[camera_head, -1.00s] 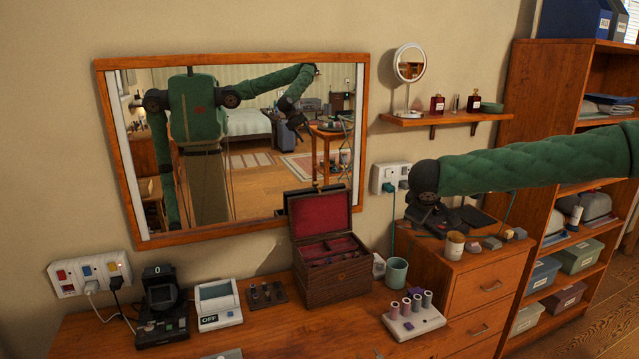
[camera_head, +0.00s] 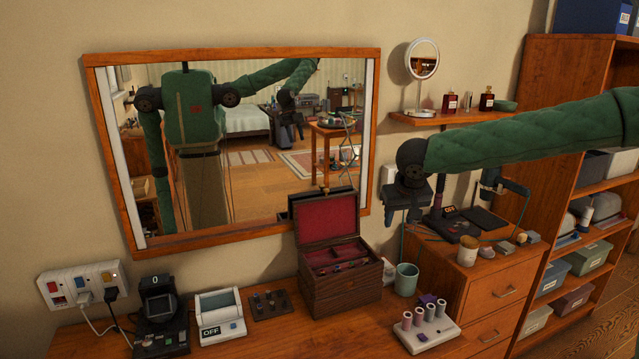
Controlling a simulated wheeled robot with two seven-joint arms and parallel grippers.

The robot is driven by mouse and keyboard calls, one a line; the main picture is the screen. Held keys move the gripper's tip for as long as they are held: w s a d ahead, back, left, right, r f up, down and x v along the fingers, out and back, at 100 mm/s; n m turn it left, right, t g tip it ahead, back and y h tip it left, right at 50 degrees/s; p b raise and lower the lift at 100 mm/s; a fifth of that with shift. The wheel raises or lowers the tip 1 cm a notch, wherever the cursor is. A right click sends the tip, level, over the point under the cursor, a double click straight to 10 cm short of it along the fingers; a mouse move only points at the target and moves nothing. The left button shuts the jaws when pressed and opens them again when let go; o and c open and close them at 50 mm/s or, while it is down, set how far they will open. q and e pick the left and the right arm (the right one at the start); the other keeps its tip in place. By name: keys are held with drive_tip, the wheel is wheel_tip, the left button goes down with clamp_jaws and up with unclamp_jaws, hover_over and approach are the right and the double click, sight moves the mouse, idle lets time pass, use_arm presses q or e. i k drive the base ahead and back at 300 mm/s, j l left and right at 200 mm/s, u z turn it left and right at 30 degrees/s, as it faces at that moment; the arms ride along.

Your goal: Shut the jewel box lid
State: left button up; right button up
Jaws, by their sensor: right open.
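The jewel box (camera_head: 343,294) is dark wood and stands on the dresser top below the mirror. Its lid (camera_head: 327,219) is up and leans back, showing a red lining. Small jewels lie in its red upper tray. My right gripper (camera_head: 405,218) hangs from the green right arm, to the right of the lid and apart from it. It is open and looks empty, with its fingers pointing down. My left gripper is not directly in view.
A teal mug (camera_head: 405,279) and a white holder with pink and grey rollers (camera_head: 428,332) stand right of the box. The mirror (camera_head: 240,238) is close behind the lid. A small ring stand (camera_head: 270,304) sits to the left. A wall shelf (camera_head: 450,118) holds bottles.

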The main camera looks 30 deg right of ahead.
sight(318, 221)
drive_tip(key=i, duration=1.2)
